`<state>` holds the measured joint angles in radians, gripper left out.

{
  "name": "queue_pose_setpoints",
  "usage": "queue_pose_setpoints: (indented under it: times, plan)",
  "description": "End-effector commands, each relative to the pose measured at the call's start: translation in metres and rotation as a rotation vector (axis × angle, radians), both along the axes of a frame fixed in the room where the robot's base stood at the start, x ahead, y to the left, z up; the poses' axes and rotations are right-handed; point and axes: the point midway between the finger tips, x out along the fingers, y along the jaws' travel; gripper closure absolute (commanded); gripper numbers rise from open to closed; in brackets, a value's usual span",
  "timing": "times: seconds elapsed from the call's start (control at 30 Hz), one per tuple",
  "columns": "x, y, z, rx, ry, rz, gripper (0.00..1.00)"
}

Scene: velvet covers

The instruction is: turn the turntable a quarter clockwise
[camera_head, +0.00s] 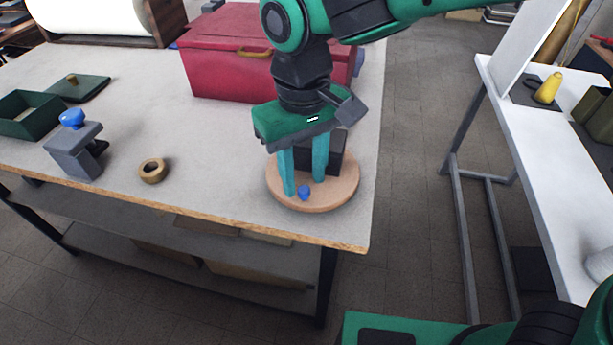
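The turntable (337,191) is a round, light wooden disc near the front right corner of the grey workbench. A dark block (335,150) stands on its back part, partly hidden behind my gripper. A small blue knob (304,191) sits near the disc's front left edge. My gripper (305,184) points down over the disc, with its two teal fingers spread apart. The fingertips are low, close behind and beside the blue knob. I cannot tell whether they touch the knob or the disc. Nothing shows held between the fingers.
A red chest (222,68) stands behind my gripper. To the left are a wooden ring (152,171), a grey clamp with a blue knob (75,150) and an open green box (28,115). The bench (215,170) is clear between ring and turntable. A white table (550,160) stands apart at right.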

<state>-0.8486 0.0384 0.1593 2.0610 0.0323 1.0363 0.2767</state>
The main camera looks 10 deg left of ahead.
Motion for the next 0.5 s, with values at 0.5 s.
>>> queue_pose_setpoints:
  times: [0.5]
  plan:
    - [0.0,0.0,-0.018,0.001,-0.001,0.0,0.64]
